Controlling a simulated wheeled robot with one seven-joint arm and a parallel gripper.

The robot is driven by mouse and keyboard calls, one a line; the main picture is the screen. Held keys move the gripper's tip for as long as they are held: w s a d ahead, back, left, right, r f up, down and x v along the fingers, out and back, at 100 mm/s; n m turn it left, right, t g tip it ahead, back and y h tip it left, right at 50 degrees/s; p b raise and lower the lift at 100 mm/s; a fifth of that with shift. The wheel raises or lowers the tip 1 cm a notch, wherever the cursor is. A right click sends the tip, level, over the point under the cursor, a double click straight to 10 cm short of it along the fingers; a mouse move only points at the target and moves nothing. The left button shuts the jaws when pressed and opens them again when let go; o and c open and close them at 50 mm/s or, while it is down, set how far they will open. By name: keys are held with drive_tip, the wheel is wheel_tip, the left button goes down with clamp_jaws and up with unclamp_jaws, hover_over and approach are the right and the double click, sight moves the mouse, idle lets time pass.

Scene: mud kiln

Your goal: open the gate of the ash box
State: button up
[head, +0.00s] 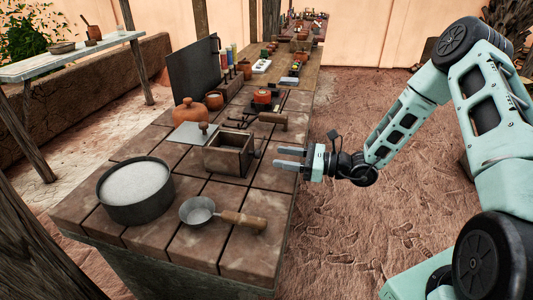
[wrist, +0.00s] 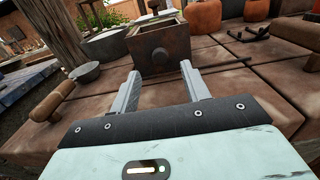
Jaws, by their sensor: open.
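The ash box (head: 229,155) is a small brown open-topped box on the tiled counter. In the wrist view, its rusty front face, which looks like the gate (wrist: 142,49), stands upright with a round knob (wrist: 160,55) in its middle. The gate appears closed. My gripper (head: 276,157) is open and empty at the counter's right edge, pointing level at the box's right side. In the wrist view, the knob lies ahead of and between my two fingertips (wrist: 160,70), apparently not touched by either.
A dark pan of pale ash (head: 137,184) and a wooden-handled scoop (head: 197,211) stand nearer on the counter. Orange pots (head: 190,112) and a wooden-handled tool (head: 272,118) lie beyond the box. The floor right of the counter is clear.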

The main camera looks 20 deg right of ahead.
sight(260, 153)
drive_tip(key=shift+x, duration=2.7)
